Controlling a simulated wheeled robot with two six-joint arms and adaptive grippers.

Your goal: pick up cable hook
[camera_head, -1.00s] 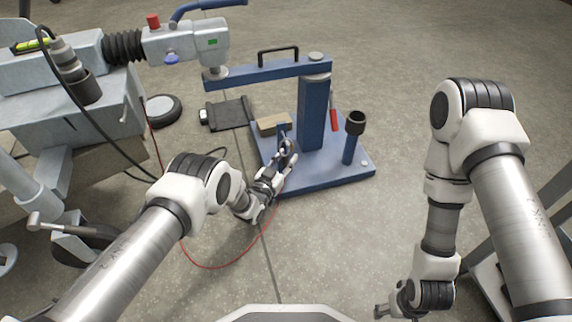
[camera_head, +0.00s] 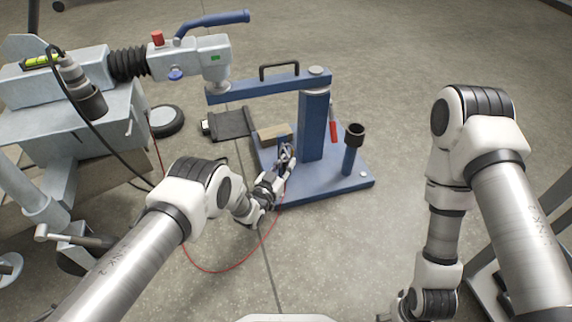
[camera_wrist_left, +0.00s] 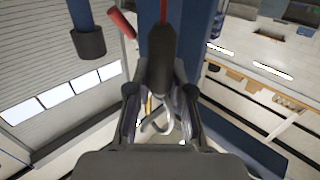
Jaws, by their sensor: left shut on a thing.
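The cable hook (camera_wrist_left: 161,75) shows in the left wrist view as a dark body with a curved silver hook below it, between the two fingers. A red cable (camera_wrist_left: 163,12) runs up from its top. My left gripper (camera_head: 286,153) is shut on the cable hook, low in front of the blue post (camera_head: 313,125) of the stand. In the head view the hook is small and mostly hidden by the fingers. My right gripper is at the bottom edge of the head view, mostly cut off, so its jaws cannot be read.
The blue stand's base plate (camera_head: 330,185) lies under and behind my left gripper, with a short post and black cup (camera_head: 355,135) at right. A wooden block (camera_head: 273,133) lies behind. The grey trailer coupling (camera_head: 190,62) is at left. Floor between the arms is clear.

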